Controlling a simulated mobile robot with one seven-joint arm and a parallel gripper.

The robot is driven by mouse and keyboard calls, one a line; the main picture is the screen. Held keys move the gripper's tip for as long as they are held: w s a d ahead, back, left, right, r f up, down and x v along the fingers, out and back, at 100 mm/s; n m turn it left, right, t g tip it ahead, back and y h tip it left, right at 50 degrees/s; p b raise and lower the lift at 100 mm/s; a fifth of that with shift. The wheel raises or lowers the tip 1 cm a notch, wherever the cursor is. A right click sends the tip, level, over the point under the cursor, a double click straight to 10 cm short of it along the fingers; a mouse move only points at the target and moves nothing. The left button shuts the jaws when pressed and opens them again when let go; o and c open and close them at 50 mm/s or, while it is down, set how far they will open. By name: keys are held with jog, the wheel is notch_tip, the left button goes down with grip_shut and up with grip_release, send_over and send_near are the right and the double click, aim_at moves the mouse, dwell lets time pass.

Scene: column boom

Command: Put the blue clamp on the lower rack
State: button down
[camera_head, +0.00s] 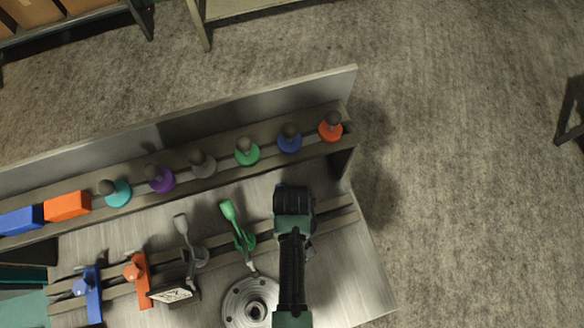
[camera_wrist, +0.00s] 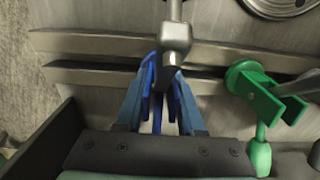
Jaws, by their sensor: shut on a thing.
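My gripper (camera_wrist: 160,88) is shut on the blue clamp (camera_wrist: 150,76), whose blue part shows between the fingers in the wrist view. A grey metal block and shaft (camera_wrist: 175,38) extend upward from the grip in that view. The clamp lies over or in front of the slats of the lower rack (camera_wrist: 85,43); I cannot tell whether it touches them. In the head view my gripper (camera_head: 294,204) hangs over the right end of the lower rack (camera_head: 337,216) and hides most of the clamp.
A green clamp (camera_head: 238,232) stands just left of my gripper, with a grey one (camera_head: 189,240) beyond it. Orange (camera_head: 138,280) and blue (camera_head: 92,293) pieces sit farther left. The upper rack (camera_head: 220,165) holds several coloured knobs. A round metal flange (camera_head: 235,310) lies near my arm.

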jog(key=c, duration=0.8)
grip_release()
jog(key=shift+r, duration=0.1)
jog(key=shift+r+p, duration=3.75)
jog(key=shift+p, duration=0.15)
jog(key=o, duration=0.6)
jog(key=shift+c, duration=0.2)
jog(key=shift+f, duration=0.1)
